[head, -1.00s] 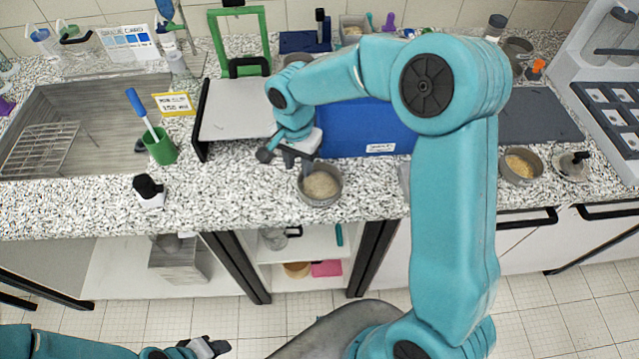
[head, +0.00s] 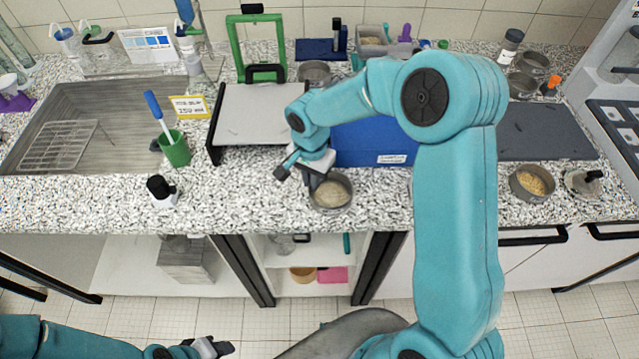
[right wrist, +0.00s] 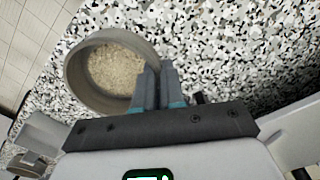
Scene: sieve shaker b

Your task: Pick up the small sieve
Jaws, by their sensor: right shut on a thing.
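A small round grey sieve (head: 331,192) with pale grains inside stands near the front edge of the speckled counter, about upright. My right gripper (head: 313,178) is at its left side in the head view. In the right wrist view, the sieve (right wrist: 105,75) shows at upper left, and the right gripper's fingers (right wrist: 158,85) are close together at its wall, shut on it. The wall between the fingertips is mostly hidden. I cannot see a clear gap under the sieve. My left gripper (head: 212,348) is low at the bottom edge, away from the counter; its fingers are unclear.
A blue box (head: 375,145) and a grey-topped stand (head: 250,115) lie behind the sieve. A green cup with a brush (head: 175,150) and a sink are at left. Another sieve with yellow grains (head: 531,183) stands at right. The counter's front strip is mostly clear.

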